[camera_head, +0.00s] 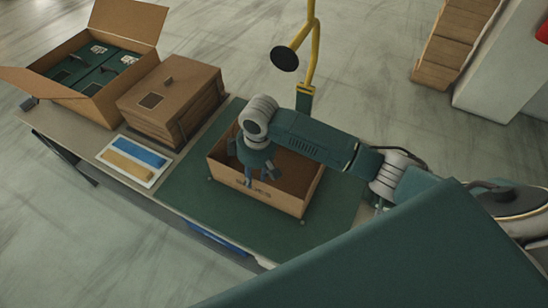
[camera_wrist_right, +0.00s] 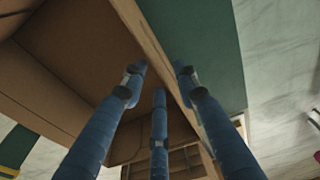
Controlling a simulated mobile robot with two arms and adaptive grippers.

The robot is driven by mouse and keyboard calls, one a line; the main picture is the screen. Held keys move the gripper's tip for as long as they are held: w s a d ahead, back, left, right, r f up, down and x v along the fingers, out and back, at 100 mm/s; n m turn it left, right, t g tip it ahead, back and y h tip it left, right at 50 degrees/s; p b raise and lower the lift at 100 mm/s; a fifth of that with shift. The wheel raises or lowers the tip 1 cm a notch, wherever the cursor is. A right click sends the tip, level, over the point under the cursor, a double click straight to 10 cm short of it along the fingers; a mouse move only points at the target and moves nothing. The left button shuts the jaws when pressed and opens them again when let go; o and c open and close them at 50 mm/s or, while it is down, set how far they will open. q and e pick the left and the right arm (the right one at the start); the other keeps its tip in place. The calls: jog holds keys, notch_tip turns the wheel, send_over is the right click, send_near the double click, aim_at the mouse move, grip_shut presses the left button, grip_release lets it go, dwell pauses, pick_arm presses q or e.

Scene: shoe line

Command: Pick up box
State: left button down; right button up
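An open, empty-looking brown cardboard box (camera_head: 295,198) with dark lettering on its front wall sits on the green mat. My right gripper (camera_head: 262,176) points down at the box's front wall. Its blue fingers (camera_wrist_right: 158,84) show in the right wrist view, spread apart around the box wall (camera_wrist_right: 150,42). One finger is on the outer side, over the green mat, and two are on the inner side. The fingers look open; whether any touches the wall I cannot tell. My left gripper is not in view.
The green mat (camera_head: 200,186) covers part of the table. To the left are stacked brown boxes (camera_head: 168,103), an open carton (camera_head: 115,88) with green boxes, and a white tray (camera_head: 107,153) with blue and tan items. A yellow stand (camera_head: 312,62) rises behind the box.

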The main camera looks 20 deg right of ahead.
aim_at(253, 187)
jog(key=shift+w+a+f+p, duration=0.1)
jog(key=shift+w+f, duration=0.05)
jog(key=shift+f, duration=1.3)
jog(key=shift+w+a+f+p, duration=0.15)
jog(key=shift+w+f, duration=0.05)
jog(key=shift+f, duration=1.2)
jog(key=shift+w+a+f+p, duration=0.1)
jog(key=shift+w+f, duration=0.05)
jog(key=shift+f, duration=1.3)
grip_shut()
